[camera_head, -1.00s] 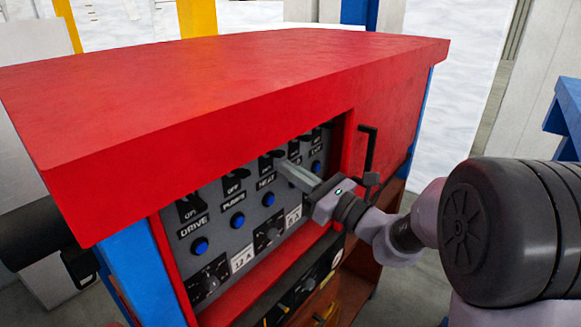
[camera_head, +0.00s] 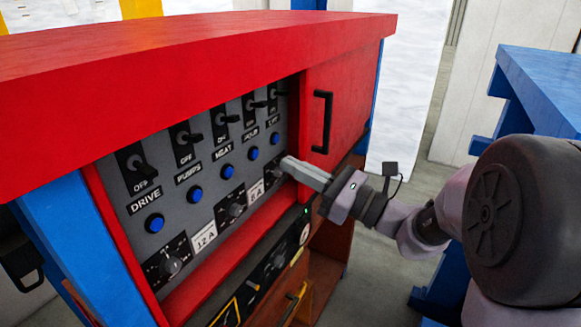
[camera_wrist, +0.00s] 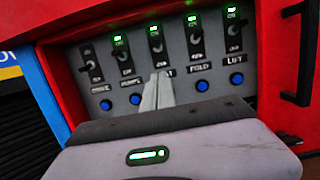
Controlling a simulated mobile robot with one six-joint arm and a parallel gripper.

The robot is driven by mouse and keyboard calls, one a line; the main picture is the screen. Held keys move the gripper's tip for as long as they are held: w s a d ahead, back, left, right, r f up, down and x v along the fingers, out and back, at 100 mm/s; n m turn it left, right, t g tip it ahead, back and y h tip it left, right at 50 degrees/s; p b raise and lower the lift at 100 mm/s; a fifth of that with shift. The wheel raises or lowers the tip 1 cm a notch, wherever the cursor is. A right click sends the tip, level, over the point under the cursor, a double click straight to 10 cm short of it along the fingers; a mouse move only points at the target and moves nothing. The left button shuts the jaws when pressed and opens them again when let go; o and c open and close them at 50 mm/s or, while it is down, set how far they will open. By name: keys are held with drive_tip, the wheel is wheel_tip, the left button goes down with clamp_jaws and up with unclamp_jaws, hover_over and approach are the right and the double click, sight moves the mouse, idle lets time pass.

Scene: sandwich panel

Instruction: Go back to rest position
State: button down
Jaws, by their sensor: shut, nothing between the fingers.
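My gripper (camera_head: 286,165) is shut and empty, in front of the lower right part of the grey switch panel (camera_head: 120,222). I cannot tell whether its tips touch the panel. In the wrist view my gripper's fingertips (camera_wrist: 160,77) are together, overlapping the middle label. The panel carries a row of black toggle switches, including the DRIVE switch (camera_head: 142,170) at the left, with blue buttons below. Green lights glow above the PUMPS, HEAT, FOLD and LIFT switches in the wrist view; I see none lit above the DRIVE switch (camera_wrist: 89,62).
The panel sits in a red cabinet (camera_head: 200,62) with an overhanging top. A black handle (camera_head: 322,122) stands out from the cabinet front, right of the panel. A blue bench (camera_head: 545,85) stands at the right, behind my arm. Grey floor shows between them.

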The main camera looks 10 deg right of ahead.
drive_tip(key=shift+f, duration=0.1)
drive_tip(key=s+a+f+n+g+h+b, duration=0.2)
drive_tip(key=s+a+f+n+g+b, duration=0.3)
drive_tip(key=s+f+b, duration=0.4)
drive_tip(key=s+a+f+n+g+h+b, duration=0.1)
drive_tip(key=s+a+f+n+g+b, duration=0.45)
drive_tip(key=f, duration=0.65)
drive_tip(key=s+d+f+n+t+h+b, duration=0.1)
drive_tip(key=s+d+f+n+h+b, duration=0.2)
drive_tip(key=f+b, duration=0.3)
drive_tip(key=s+d+f+n+t+h+b, duration=0.1)
drive_tip(key=s+d+f+n+h+b, duration=0.3)
drive_tip(key=f, duration=0.5)
drive_tip(key=s+d+f+n+t+h+b, duration=0.1)
drive_tip(key=s+d+f+n+h+b, duration=0.2)
drive_tip(key=f+b, duration=0.5)
drive_tip(key=d+h, duration=0.1)
drive_tip(key=d, duration=0.1)
drive_tip(key=shift+s+d+n+t, duration=0.2)
drive_tip(key=shift+d+n+t, duration=0.15)
